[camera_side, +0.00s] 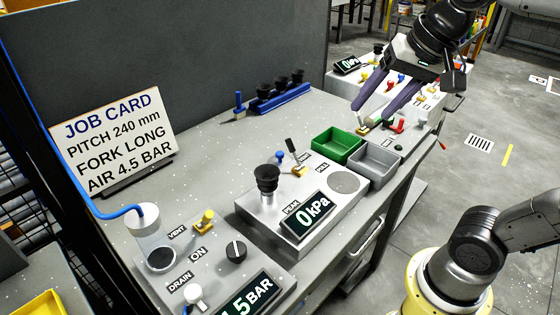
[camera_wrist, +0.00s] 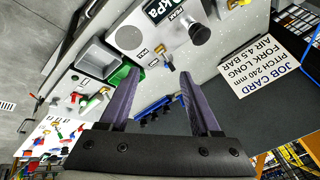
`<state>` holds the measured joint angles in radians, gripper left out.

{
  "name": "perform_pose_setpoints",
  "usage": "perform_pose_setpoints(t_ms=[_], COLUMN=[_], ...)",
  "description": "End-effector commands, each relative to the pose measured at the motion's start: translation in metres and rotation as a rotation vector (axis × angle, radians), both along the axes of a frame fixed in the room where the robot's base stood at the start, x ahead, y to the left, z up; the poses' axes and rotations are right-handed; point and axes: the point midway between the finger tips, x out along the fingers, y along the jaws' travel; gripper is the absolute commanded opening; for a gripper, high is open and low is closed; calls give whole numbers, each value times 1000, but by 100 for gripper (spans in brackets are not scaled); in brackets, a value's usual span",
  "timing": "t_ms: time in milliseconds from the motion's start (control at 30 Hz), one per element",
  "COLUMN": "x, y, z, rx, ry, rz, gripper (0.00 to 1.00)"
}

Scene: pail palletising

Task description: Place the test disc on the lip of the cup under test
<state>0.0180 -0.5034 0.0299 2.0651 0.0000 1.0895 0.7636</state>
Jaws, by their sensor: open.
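The black cup (camera_side: 267,178) stands upright on the metal test block (camera_side: 335,215), left of its 0 kPa display. It also shows in the wrist view (camera_wrist: 200,33), near the top. A flat grey disc (camera_side: 344,182) lies on the right part of the block's top; it looks like the test disc. In the wrist view the disc (camera_wrist: 128,38) is left of the cup. My gripper (camera_side: 371,112) is open with two purple fingers, beyond the green bin and apart from the cup and disc. Nothing shows between the fingers in the wrist view (camera_wrist: 158,72).
A green bin (camera_side: 338,143) and a grey bin (camera_side: 375,160) stand behind the block. A blue rack (camera_side: 283,98) with several black cups is farther back. A small lever (camera_side: 292,147) rises by the block. Valves and a clear cylinder (camera_side: 155,240) are at front left.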

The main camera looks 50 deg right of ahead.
Motion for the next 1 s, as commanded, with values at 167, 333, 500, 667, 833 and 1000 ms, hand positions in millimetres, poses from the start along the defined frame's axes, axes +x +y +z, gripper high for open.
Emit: perform_pose_setpoints(t_ms=[167, 333, 500, 667, 833, 1000], x=[71, 138, 201, 252, 283, 286], y=[-9, -20, -35, -51, -65, -71], z=[19, 13, -15, -62, -117, -154], rx=[105, 175, 212, 220, 205, 191], ry=[70, 139, 213, 287, 361, 425], rz=[-251, -459, -627, -727, -757, -772], gripper=[64, 64, 64, 64, 64, 64])
